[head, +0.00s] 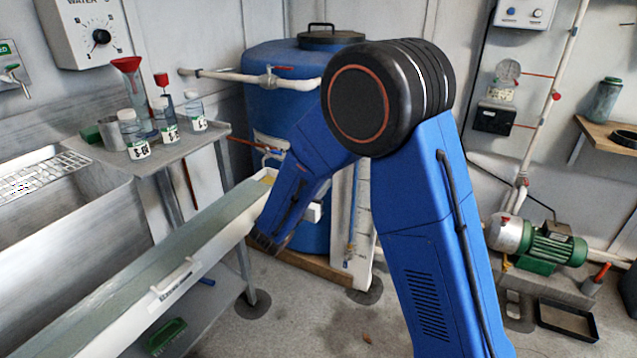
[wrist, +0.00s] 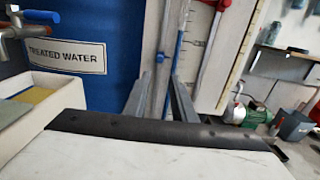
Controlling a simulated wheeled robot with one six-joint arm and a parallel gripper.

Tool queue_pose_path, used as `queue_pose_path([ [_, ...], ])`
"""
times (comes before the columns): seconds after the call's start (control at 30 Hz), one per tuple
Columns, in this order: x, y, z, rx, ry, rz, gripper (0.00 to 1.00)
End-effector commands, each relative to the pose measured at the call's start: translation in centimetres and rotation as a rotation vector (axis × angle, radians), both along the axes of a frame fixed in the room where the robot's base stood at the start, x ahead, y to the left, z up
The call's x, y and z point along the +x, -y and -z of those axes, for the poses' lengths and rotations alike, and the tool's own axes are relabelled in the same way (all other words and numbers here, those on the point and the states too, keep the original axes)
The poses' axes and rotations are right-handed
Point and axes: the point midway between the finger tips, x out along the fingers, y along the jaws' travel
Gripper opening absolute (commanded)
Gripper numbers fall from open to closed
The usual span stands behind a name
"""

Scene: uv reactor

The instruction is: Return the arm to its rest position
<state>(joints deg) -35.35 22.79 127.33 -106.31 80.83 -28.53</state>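My blue arm (head: 420,220) is raised and bent, with its black and red-ringed elbow high in the middle of the head view. The forearm (head: 300,185) slopes down and left from the elbow, in front of the blue tank. My gripper's fingers are not clear in the head view. In the wrist view my gripper (wrist: 160,80) shows two grey fingers with a gap between them and nothing held. The gripper points toward the blue tank (wrist: 100,25) and the upright pipes beside it.
A long white trough (head: 140,270) runs at left below the forearm. A metal shelf (head: 165,150) holds several bottles. The blue tank (head: 268,110) stands behind the arm. A green pump (head: 555,248) and a black tray (head: 567,322) are at right. Bare floor shows below the forearm.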

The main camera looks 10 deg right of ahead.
Motion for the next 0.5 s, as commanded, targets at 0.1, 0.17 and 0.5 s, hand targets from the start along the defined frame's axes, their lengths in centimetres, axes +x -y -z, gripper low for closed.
queue_pose_path([
  [0.1,-0.4,1.0,-0.5,0.022,0.004,0.024,0.24],
  [0.17,-0.9,2.3,-1.0,0.051,0.007,0.054,0.24],
  [0.5,-8.5,14.1,-4.3,0.388,0.062,0.379,0.24],
])
